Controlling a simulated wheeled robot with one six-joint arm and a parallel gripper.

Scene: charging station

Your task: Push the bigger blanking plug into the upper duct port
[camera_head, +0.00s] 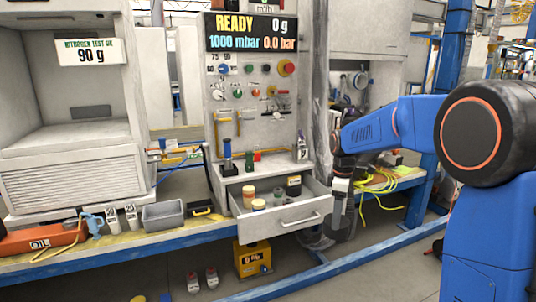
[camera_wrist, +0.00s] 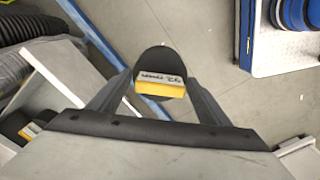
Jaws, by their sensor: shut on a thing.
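My gripper (camera_wrist: 159,78) is shut on a dark round plug (camera_wrist: 160,60) with a yellow and white label band, its marking seen upside down and looking like "32 mm". In the head view my gripper (camera_head: 341,187) hangs just right of the open drawer, with the dark plug (camera_head: 340,230) below it, over the floor. Another black plug with a yellow label (camera_head: 293,186) stands in the drawer; a similar dark, yellow-labelled thing (camera_wrist: 31,130) shows at the left of the wrist view. I cannot make out the upper duct port in either view.
The open drawer (camera_head: 285,222) holds several small containers, some with yellow tops. A control panel (camera_head: 252,90) stands above it. A yellow cable (camera_head: 378,186) lies on the bench at right. A ribbed dark hose (camera_wrist: 22,72) shows at the wrist view's left. Floor below is open.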

